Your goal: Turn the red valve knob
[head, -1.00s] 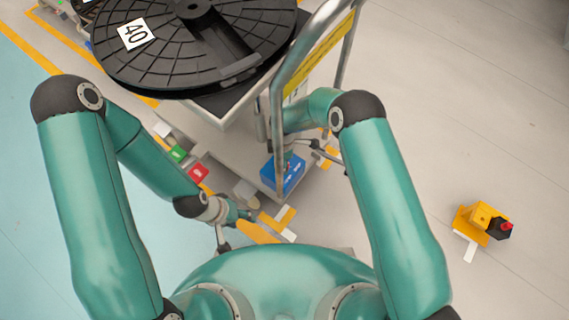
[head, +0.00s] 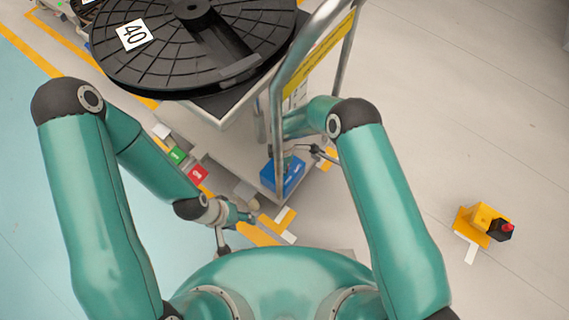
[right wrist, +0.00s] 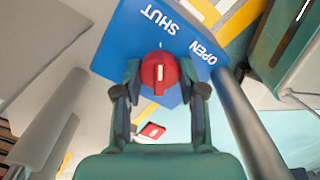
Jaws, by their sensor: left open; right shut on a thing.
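The red valve knob (right wrist: 159,72) sits on a blue panel (right wrist: 150,32) lettered SHUT and OPEN in the right wrist view. The panel shows in the head view as a blue box (head: 293,178) low on the cart, with the knob hidden there. My left gripper (head: 238,226) is open and empty, left of the box and apart from it.
A cart with a metal handle (head: 276,120) carries a large black reel (head: 160,55) marked 40. The handle post stands close to the blue box. Green (head: 177,155) and red (head: 198,174) blocks lie to its left. A yellow device (head: 485,222) stands on open floor at right.

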